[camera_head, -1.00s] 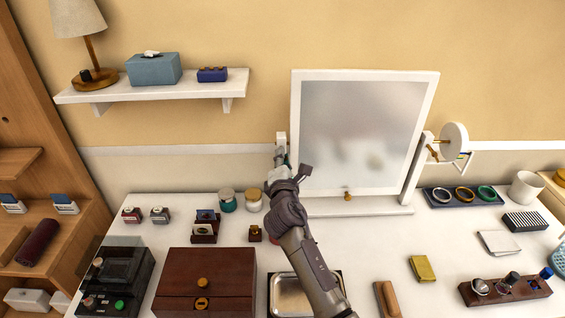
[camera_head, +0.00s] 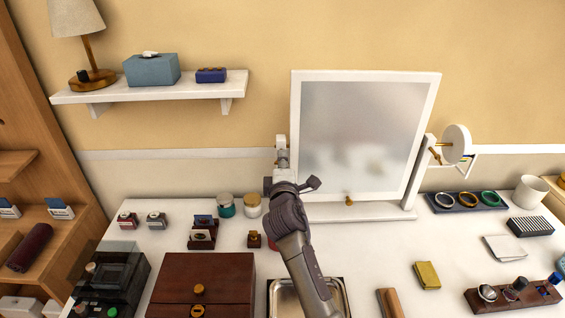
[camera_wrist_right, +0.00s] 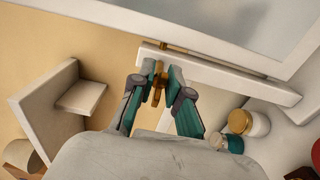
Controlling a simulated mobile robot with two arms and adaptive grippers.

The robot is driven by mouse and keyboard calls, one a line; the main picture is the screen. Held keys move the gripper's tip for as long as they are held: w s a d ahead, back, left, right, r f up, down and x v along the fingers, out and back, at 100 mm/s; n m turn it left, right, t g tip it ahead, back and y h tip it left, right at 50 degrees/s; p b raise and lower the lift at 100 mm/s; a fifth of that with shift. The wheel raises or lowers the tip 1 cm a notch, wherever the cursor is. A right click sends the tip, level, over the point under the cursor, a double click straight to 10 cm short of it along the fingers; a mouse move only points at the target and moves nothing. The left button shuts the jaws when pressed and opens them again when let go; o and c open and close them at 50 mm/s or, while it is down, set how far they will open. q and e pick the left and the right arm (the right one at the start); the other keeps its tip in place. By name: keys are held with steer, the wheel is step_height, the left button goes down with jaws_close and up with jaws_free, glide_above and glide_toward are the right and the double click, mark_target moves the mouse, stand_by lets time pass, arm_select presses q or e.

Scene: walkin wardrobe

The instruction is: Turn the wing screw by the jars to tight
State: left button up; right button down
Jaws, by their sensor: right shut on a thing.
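The wing screw by the jars is a small brass piece (camera_wrist_right: 157,84) on the mirror's left post (camera_wrist_right: 218,74). My right gripper (camera_wrist_right: 160,78) is shut on it, with a teal-padded finger on each side. In the head view the right gripper (camera_head: 283,168) is in front of the left post (camera_head: 281,147), and its own wrist and arm hide the screw. The two jars, one teal (camera_head: 225,206) and one cream with a gold lid (camera_head: 252,205), stand just left of the arm. They also show in the wrist view. My left gripper is not in view.
The framed mirror (camera_head: 360,125) stands right of the gripper. Another brass wing screw (camera_head: 435,156) is on its right post. Below the arm are a metal tray (camera_head: 275,300) and a brown box (camera_head: 205,280). A wall shelf (camera_head: 150,90) hangs upper left.

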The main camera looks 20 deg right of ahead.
stand_by(0.3)
steer(key=c, duration=1.3)
jaws_free()
steer(key=v, duration=0.7)
steer(key=shift+s+a, duration=0.1)
steer(key=shift+s, duration=0.15)
